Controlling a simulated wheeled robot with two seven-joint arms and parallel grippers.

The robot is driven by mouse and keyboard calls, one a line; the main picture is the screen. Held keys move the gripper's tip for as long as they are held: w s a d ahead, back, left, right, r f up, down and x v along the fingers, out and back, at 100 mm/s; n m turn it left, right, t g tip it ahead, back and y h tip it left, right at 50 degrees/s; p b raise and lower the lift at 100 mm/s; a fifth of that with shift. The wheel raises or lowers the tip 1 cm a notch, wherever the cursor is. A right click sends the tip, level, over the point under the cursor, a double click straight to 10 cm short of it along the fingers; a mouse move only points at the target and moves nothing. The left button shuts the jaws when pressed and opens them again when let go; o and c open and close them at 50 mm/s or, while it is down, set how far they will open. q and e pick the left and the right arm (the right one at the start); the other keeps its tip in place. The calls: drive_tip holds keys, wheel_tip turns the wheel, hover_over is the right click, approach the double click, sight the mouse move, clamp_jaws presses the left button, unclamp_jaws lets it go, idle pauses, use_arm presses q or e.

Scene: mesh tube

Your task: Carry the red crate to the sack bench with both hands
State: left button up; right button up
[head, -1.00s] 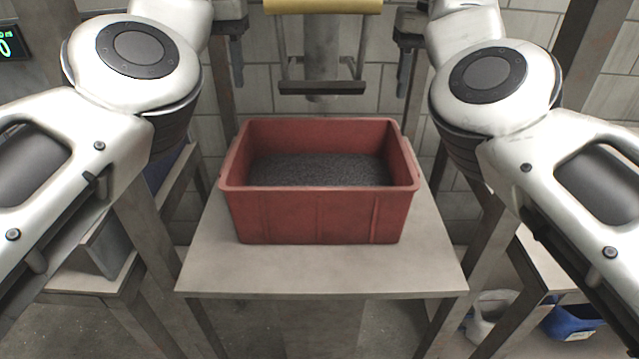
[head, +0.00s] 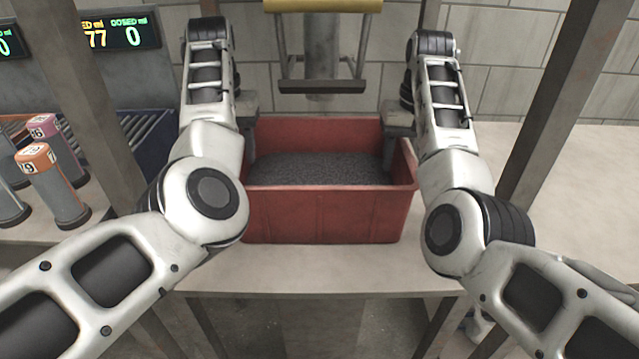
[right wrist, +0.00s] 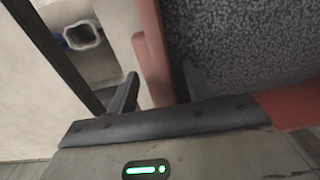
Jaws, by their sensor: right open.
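The red crate (head: 325,217) stands upright on a pale bench (head: 320,277) and holds dark granules (head: 320,169). My right gripper (head: 397,140) is at the crate's right wall. In the right wrist view its open fingers (right wrist: 158,88) lie either side of the red wall (right wrist: 151,55), one outside and one over the granules. My left gripper (head: 247,120) is at the crate's left wall; its fingers are too hidden to tell whether they are open. I cannot make out which bench is the sack bench.
A yellow-topped metal fixture (head: 322,50) hangs behind the crate. Posts (head: 565,95) stand on both sides. Tubes with orange and purple caps (head: 52,185) and a display (head: 120,30) are at left. A pale surface (head: 580,185) at right looks clear.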

use_arm(q)
drive_tip(key=shift+f, duration=0.25)
use_arm(e)
drive_tip(key=shift+f, duration=0.3)
use_arm(q)
clamp_jaws()
use_arm(e)
clamp_jaws()
drive_tip(key=shift+r, duration=0.1)
idle(0.6)
use_arm(q)
drive_tip(key=shift+w+r, duration=0.15)
drive_tip(key=shift+r, duration=0.15)
use_arm(e)
drive_tip(key=shift+w+r, duration=0.15)
drive_tip(key=shift+r, duration=0.15)
